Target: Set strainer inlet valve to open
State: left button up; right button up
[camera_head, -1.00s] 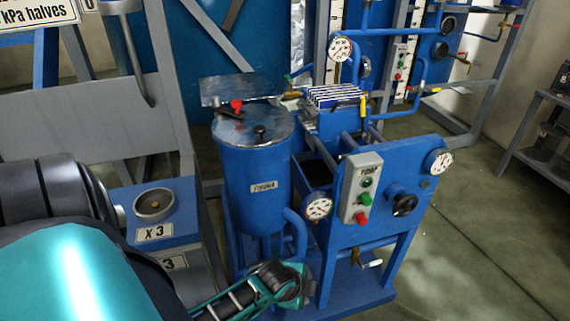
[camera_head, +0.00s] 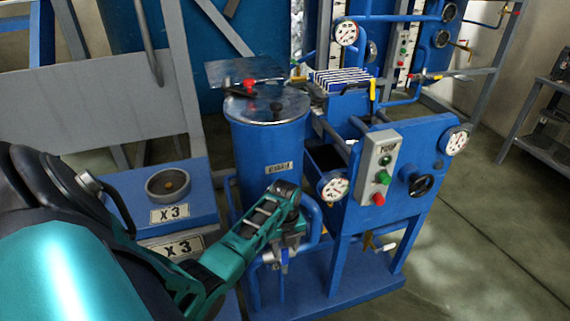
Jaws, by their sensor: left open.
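A blue cylindrical tank (camera_head: 265,150) with a small, hard-to-read label and a shiny metal lid (camera_head: 268,106) stands at centre, probably the strainer. My left arm reaches from the left across the tank's lower front. My left gripper (camera_head: 282,262) points down beside the tank's lower right side, near the blue pipe (camera_head: 316,222). It is open; its fingertips are small and partly hidden. My right gripper is out of view.
A blue pump stand (camera_head: 385,225) right of the tank carries a grey button box (camera_head: 378,165), a black handwheel (camera_head: 420,184) and gauges (camera_head: 333,186). A blue box marked X 3 (camera_head: 170,214) stands left.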

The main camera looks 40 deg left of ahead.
aim_at(285, 262)
pick_arm(q)
notch_tip(285, 262, down, 5)
jog(key=shift+f+b, duration=0.1)
jog(key=shift+b, duration=0.75)
grip_shut()
